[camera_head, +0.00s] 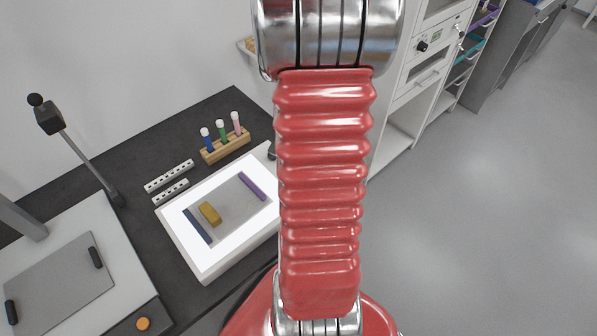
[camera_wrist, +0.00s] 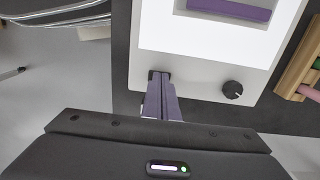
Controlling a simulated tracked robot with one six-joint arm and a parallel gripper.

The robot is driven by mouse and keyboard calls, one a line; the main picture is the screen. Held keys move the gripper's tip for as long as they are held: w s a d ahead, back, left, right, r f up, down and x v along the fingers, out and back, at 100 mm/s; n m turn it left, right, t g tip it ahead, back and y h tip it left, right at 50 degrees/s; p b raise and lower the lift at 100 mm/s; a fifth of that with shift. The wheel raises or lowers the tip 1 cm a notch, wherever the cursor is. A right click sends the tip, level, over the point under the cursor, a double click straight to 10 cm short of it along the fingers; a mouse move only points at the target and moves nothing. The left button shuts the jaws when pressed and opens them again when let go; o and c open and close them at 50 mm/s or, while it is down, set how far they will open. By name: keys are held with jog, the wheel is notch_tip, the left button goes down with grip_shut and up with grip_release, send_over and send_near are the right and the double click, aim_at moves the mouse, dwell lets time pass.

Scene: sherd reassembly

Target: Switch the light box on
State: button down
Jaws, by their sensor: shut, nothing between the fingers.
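The light box (camera_head: 240,256) is a white slab on the dark bench in the head view, left of my arm. Its panel looks bright white, as if lit. In the wrist view its pale rim (camera_wrist: 200,78) carries a round black knob (camera_wrist: 232,90) and a small black switch (camera_wrist: 153,73) to the left of it. My gripper (camera_wrist: 161,80) is shut and empty, its purplish fingers together. The fingertips overlap the switch in the picture and partly hide it; I cannot tell whether they touch. The head view does not show my gripper.
On the panel lie a grey sheet, an ochre block (camera_head: 209,213), a dark blue bar (camera_head: 197,227) and a purple bar (camera_head: 252,187). A wooden rack (camera_head: 226,147) with capped tubes stands behind. Two white perforated strips (camera_head: 169,176) lie left of the rack.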

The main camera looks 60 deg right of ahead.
jog(key=shift+s, duration=0.2)
jog(key=shift+r, duration=0.1)
notch_tip(320, 180, up, 14)
jog(key=shift+w, duration=0.2)
dwell(0.6)
jog(key=shift+s, duration=0.35)
jog(key=shift+f, duration=0.25)
